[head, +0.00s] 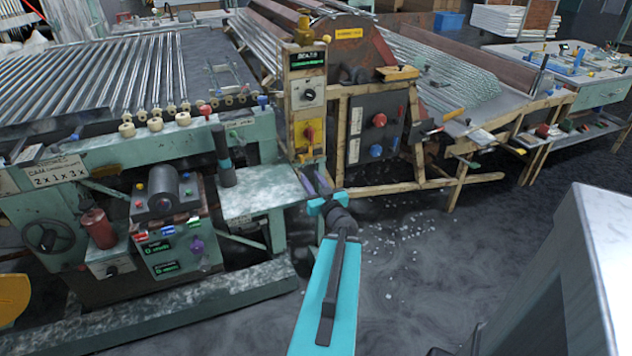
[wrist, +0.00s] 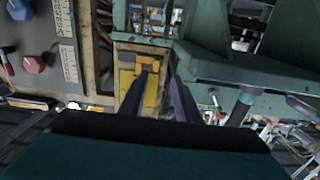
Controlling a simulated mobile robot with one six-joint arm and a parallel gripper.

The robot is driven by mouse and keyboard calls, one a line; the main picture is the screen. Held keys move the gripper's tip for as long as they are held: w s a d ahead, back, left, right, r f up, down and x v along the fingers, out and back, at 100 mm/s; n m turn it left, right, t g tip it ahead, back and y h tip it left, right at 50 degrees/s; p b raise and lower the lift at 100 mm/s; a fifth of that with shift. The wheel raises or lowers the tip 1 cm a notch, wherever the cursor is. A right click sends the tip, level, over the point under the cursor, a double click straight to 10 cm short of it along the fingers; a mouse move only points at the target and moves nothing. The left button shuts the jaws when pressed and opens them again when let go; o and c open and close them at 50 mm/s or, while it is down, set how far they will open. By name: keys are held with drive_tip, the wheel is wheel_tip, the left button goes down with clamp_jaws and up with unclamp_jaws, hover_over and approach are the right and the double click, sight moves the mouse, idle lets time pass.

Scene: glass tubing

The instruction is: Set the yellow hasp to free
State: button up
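A yellow fitting with a red part, which looks like the hasp (head: 309,133), is on the lower front of the narrow upright control post (head: 292,112) in the head view. In the wrist view a yellow plate (wrist: 126,80) shows beyond the fingers, partly covered by the left finger; whether its hasp is set to free cannot be made out. My gripper (head: 316,178) is just below and in front of the post.
A green machine bench (head: 262,198) stands close left of my gripper. Right of the post is a dark panel with red and blue knobs (head: 376,132) in a wooden frame.

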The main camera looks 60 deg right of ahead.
drive_tip(key=shift+s+a+r+p, duration=0.25)
drive_tip(key=shift+s+p, duration=0.1)
drive_tip(key=shift+p, duration=0.8)
drive_tip(key=shift+p+v, duration=1.15)
drive_tip(key=shift+v, duration=0.2)
drive_tip(key=shift+f, duration=0.25)
